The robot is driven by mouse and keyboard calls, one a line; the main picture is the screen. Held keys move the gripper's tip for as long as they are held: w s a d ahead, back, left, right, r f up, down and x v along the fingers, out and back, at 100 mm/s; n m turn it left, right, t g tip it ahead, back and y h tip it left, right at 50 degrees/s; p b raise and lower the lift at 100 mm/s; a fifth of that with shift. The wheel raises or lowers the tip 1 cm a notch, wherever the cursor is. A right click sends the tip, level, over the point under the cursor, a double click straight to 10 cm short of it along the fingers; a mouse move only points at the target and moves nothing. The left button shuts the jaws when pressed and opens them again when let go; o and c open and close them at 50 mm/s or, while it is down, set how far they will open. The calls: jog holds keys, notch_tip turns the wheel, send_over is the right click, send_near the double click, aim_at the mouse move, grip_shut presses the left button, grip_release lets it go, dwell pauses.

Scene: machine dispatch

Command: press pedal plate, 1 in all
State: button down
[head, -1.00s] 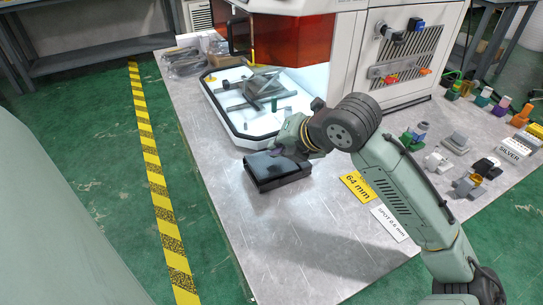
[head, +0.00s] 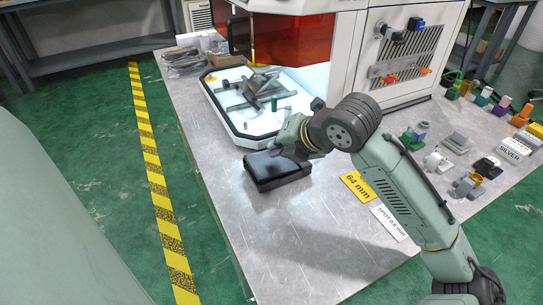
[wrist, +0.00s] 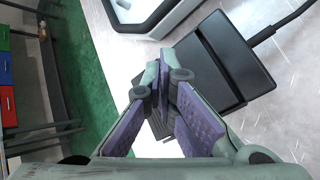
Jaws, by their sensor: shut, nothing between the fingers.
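The pedal (head: 276,172) is a low black block with a flat, dark top plate. It lies on the grey metal table, in front of the machine's white tray. In the wrist view the pedal plate (wrist: 232,58) shows at upper right, with a black cable leaving its right side. My gripper (head: 277,151) is shut and empty, just above the back part of the plate in the head view. In the wrist view the purple-padded fingers (wrist: 166,82) come together beside the plate's left edge. I cannot tell whether the tips touch it.
The machine's tray (head: 250,100) with metal parts stands behind the pedal. A yellow "64 mm" label (head: 361,187) and a white label (head: 389,222) lie to the right. Several small fixtures (head: 455,143) stand further right. The table's front middle is clear.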

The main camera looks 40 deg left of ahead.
aim_at(279, 160)
dwell(0.4)
jog(key=shift+f+b, duration=0.45)
jog(key=shift+b, duration=0.05)
jog(key=shift+s+f+b, duration=0.15)
jog(key=shift+f+b, duration=0.45)
jog(key=shift+f, duration=0.1)
dwell(0.8)
jog(key=shift+r, duration=0.15)
jog(key=shift+r+p, duration=0.75)
jog(key=shift+r, duration=0.2)
jog(key=shift+w+r+p, duration=0.2)
jog(key=shift+r+p, duration=0.7)
jog(key=shift+r, duration=0.4)
jog(key=shift+w+r+p, duration=0.2)
jog(key=shift+r+p, duration=0.7)
jog(key=shift+r, duration=0.4)
jog(key=shift+d+f, duration=0.1)
